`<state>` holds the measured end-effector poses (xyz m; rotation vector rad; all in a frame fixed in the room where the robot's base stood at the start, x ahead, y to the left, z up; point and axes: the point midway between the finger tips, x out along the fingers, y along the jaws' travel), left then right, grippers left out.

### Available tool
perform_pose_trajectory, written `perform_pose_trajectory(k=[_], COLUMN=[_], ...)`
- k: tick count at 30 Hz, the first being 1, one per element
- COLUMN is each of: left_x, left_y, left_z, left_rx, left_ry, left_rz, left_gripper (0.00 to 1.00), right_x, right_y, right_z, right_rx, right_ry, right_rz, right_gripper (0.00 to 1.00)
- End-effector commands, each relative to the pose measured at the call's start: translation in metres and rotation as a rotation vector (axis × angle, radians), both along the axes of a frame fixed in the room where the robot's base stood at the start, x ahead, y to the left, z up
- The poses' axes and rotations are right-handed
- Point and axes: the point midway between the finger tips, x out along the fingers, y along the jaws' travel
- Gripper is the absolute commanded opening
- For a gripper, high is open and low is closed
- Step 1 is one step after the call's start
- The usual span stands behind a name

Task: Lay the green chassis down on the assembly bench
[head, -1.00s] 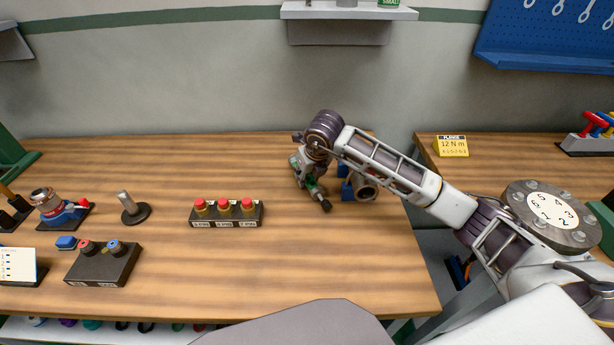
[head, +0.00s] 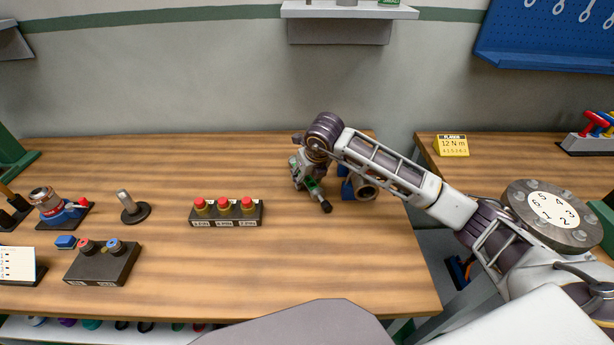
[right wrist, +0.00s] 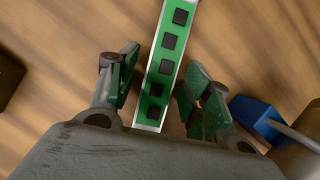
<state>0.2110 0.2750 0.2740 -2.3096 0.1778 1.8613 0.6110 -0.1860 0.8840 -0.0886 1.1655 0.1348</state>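The green chassis (right wrist: 167,60) is a narrow bar with pale edges and a row of black squares. It shows in the right wrist view against the bench wood, between the fingers of my right gripper (right wrist: 162,92). Those fingers stand apart, with a gap on each side of the bar. In the head view my right gripper (head: 312,182) is low over the back right of the assembly bench (head: 330,255). There the arm and gripper hide most or all of the chassis. My left gripper is not in view.
A blue vise (head: 347,190) with a pipe (head: 366,190) stands just right of the right gripper. A box with red buttons (head: 226,213) is to its left. A metal post (head: 127,203) and a two-knob box (head: 103,264) stand further left. The bench's front middle is clear.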

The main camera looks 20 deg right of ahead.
Motion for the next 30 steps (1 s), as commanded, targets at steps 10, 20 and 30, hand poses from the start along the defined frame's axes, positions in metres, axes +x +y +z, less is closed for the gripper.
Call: perform_pose_trajectory(k=[10, 20, 30], left_x=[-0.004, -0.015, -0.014], left_y=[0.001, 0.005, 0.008], left_z=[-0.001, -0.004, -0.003], left_rx=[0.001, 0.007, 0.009], left_ry=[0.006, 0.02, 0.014], left_rz=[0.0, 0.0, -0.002], left_gripper=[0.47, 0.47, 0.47], right_x=[0.0, -0.004, -0.023], right_y=[0.0, -0.001, -0.004], right_z=[0.001, 0.017, 0.062], right_rx=[0.0, 0.0, -0.002], right_ry=[0.0, -0.003, -0.004], right_rz=[0.0, 0.001, 0.0], right_gripper=[0.51, 0.51, 0.51])
